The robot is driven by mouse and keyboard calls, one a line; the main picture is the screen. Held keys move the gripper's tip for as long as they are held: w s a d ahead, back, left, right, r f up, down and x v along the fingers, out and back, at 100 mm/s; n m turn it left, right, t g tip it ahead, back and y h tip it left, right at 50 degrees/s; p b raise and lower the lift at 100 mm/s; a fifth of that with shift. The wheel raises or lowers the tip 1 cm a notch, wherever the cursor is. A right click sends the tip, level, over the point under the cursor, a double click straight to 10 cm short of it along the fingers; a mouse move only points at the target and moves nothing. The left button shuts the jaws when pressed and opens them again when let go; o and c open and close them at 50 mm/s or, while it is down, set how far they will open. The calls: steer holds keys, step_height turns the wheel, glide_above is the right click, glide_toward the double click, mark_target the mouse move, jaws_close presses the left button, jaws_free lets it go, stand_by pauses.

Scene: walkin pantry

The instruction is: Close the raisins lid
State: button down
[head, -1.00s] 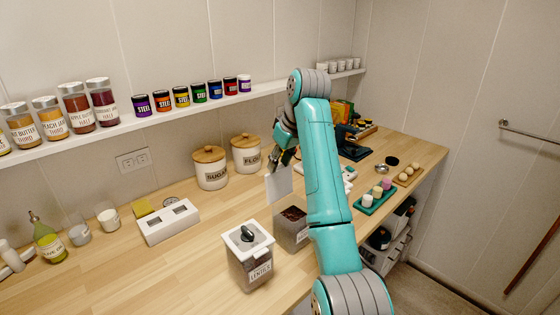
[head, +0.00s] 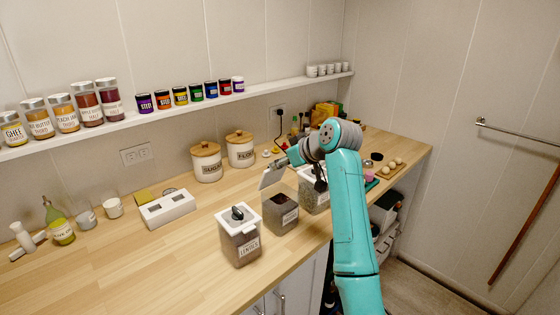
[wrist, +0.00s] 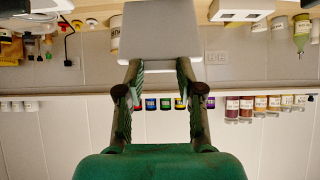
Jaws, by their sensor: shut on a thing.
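A clear square bin (head: 283,214) with dark contents stands open in the middle of the counter. I take it for the raisins bin; its label is too small to read. Its pale lid (head: 272,176) stands raised at a steep tilt over the bin's back side. In the wrist view the lid (wrist: 160,32) is a blank pale plate across the fingertips. My gripper (head: 291,160) is at the lid's upper right edge, above and behind the bin. In the wrist view my gripper's two fingers (wrist: 160,65) stand apart and hold the lid between them.
A lentils bin (head: 239,236) with its lid on stands at the left. Another bin (head: 312,193) stands at the right, partly behind my arm. Sugar (head: 206,163) and flour (head: 240,150) canisters are at the back. The counter's left front is clear.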

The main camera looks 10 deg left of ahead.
steer(key=s+d+f+t+y, duration=0.3)
steer(key=s+d+f+y, duration=0.1)
steer(key=f, duration=0.6)
steer(key=shift+d+f+t+y, duration=0.3)
steer(key=shift+d+t, duration=0.1)
steer(key=shift+d, duration=0.2)
steer(key=shift+s, duration=0.1)
steer(key=c, duration=0.7)
jaws_free()
steer(key=shift+r, duration=0.15)
steer(key=shift+d, duration=0.1)
steer(key=v, duration=1.2)
